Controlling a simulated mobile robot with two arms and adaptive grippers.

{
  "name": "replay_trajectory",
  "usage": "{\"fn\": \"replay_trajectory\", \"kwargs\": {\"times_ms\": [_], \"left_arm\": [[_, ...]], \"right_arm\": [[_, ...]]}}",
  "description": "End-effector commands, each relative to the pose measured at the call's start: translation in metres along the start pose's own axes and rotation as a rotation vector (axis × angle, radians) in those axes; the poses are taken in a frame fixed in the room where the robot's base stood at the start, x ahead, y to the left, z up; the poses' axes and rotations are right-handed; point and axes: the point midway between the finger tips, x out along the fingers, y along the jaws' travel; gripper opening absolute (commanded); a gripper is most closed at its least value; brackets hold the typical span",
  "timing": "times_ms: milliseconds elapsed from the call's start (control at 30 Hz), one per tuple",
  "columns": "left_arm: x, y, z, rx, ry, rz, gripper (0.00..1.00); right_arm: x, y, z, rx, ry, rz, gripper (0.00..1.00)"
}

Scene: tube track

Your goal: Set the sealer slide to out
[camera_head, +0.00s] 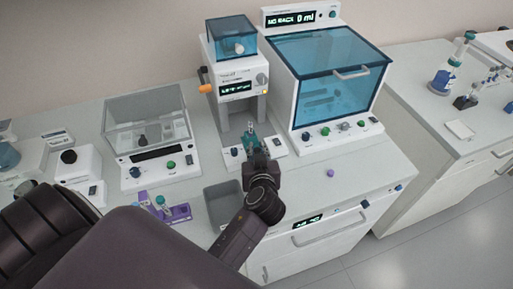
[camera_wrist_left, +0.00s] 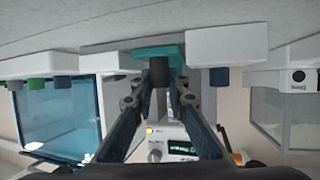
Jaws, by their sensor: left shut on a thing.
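The sealer (camera_head: 226,95) is the tall white machine in the middle of the bench, with a blue clear cover on top and a small lit display. Its teal slide (camera_head: 249,138) shows low at the front, and also in the left wrist view (camera_wrist_left: 140,53), which is upside down. A dark knob (camera_wrist_left: 159,71) stands on the slide. My left gripper (camera_head: 255,151) reaches the slide from the front and is shut on the knob, also seen in the left wrist view (camera_wrist_left: 158,92). The gripper partly hides the slide in the head view. My right gripper is not in view.
A large blue-windowed cabinet (camera_head: 340,128) stands close on the right of the sealer. A clear-lidded device (camera_head: 160,172) stands on the left. A grey bin (camera_head: 213,205) and a purple rack (camera_head: 178,214) are at the front left. The bench (camera_head: 345,172) is mostly clear at the front right.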

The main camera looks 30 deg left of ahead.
Motion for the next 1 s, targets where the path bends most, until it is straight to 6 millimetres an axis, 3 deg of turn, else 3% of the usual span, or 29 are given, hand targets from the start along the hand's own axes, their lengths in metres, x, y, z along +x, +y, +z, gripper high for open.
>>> {"fn": "replay_trajectory", "kwargs": {"times_ms": [200,533,1000], "left_arm": [[-0.001,0.001,0.004,0.0,-0.008,0.002,0.33],[-0.003,0.001,-0.004,-0.003,-0.004,0.001,0.33],[-0.035,0.002,-0.078,-0.004,-0.005,0.002,0.33]], "right_arm": [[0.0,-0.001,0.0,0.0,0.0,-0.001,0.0],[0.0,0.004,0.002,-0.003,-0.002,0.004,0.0],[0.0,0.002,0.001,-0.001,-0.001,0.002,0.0]]}}
